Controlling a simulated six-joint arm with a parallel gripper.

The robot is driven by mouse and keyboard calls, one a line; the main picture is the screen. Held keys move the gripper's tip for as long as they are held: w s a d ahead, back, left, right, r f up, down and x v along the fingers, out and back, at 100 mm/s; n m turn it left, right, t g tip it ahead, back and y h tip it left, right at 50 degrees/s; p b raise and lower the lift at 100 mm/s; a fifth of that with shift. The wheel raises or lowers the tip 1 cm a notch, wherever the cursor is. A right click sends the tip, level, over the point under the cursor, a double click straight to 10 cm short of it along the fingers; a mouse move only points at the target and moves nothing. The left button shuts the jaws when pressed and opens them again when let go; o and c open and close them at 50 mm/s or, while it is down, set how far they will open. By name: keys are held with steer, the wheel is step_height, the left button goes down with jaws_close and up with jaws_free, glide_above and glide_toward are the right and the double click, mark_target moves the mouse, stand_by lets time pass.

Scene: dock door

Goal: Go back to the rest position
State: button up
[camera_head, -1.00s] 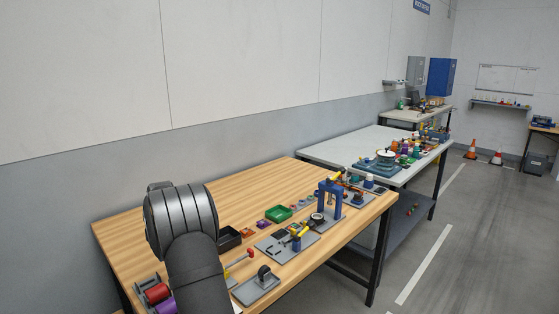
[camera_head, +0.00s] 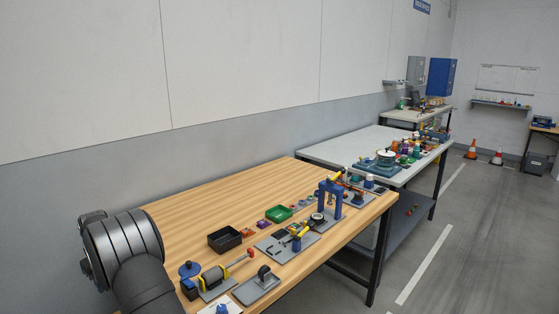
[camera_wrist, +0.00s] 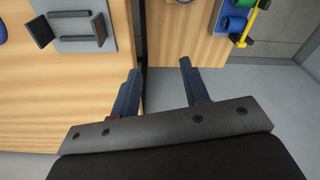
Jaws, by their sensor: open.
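My gripper (camera_wrist: 158,85) shows in the wrist view with its two blue-grey fingers spread apart and nothing between them. It points down over the gap between two wooden table tops. In the head view my arm is at the lower left, over the left end of the wooden workbench (camera_head: 190,210); the gripper itself is not visible there.
On the bench are a black bin (camera_head: 224,240), a green tray (camera_head: 279,213), a blue press frame (camera_head: 330,200) and a grey plate with a black wheel (camera_head: 257,287). A grey fixture (camera_wrist: 77,30) shows at upper left in the wrist view. The bench's rear strip is clear.

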steer(key=s+a+f, duration=0.1)
steer(key=s+f, duration=0.3)
steer(key=f, duration=0.2)
steer(key=s+f+n, duration=0.1)
steer(key=s+f, duration=0.3)
steer(key=f, duration=0.3)
steer(key=shift+a, duration=0.35)
steer(key=shift+o, duration=0.5)
